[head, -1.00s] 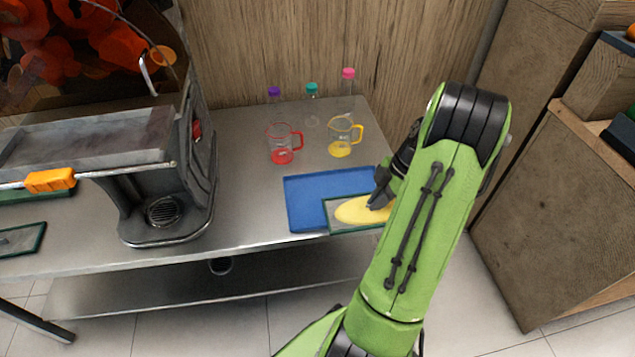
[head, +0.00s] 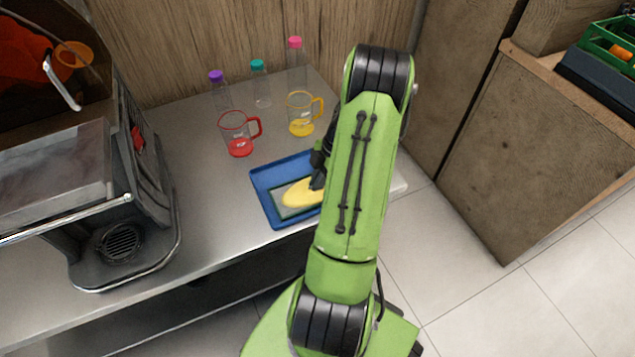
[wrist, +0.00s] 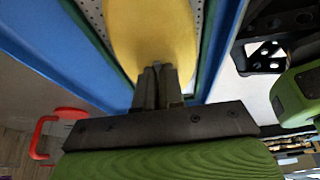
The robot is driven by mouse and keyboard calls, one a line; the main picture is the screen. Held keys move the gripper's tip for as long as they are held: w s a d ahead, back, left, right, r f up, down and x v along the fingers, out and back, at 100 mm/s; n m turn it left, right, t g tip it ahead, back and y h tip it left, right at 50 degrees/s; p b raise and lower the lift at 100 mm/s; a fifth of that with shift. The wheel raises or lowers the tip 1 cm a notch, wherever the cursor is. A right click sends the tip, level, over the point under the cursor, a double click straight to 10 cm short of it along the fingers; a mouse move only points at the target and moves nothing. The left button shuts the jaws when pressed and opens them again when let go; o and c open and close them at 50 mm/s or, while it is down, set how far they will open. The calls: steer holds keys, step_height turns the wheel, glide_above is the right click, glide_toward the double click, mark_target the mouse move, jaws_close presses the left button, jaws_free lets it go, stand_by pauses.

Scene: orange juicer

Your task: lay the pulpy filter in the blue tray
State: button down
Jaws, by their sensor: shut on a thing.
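The pulpy filter (head: 300,193) is a flat, green-framed perforated plate with a long yellow mound on it. In the head view it lies over the blue tray (head: 262,182), inside the visible part of its rim. Whether it rests on the tray floor cannot be told. My gripper (head: 318,181) is at the filter's right side, shut on it; my arm hides the right end of the tray. In the wrist view my gripper's fingertips (wrist: 157,75) are close together at the near end of the yellow mound (wrist: 152,35), with the blue rim (wrist: 60,65) alongside.
A red-handled jug (head: 237,140) and a yellow-handled jug (head: 301,118) stand behind the tray. Several capped bottles (head: 261,85) stand at the back. The juicer (head: 120,215) stands at the left. Bare counter (head: 205,190) lies between juicer and tray.

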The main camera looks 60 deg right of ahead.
steer(key=shift+r, duration=0.1)
steer(key=shift+f, duration=0.2)
steer(key=c, duration=1.3)
jaws_free()
steer(key=shift+r, duration=0.1)
steer(key=shift+o, duration=0.2)
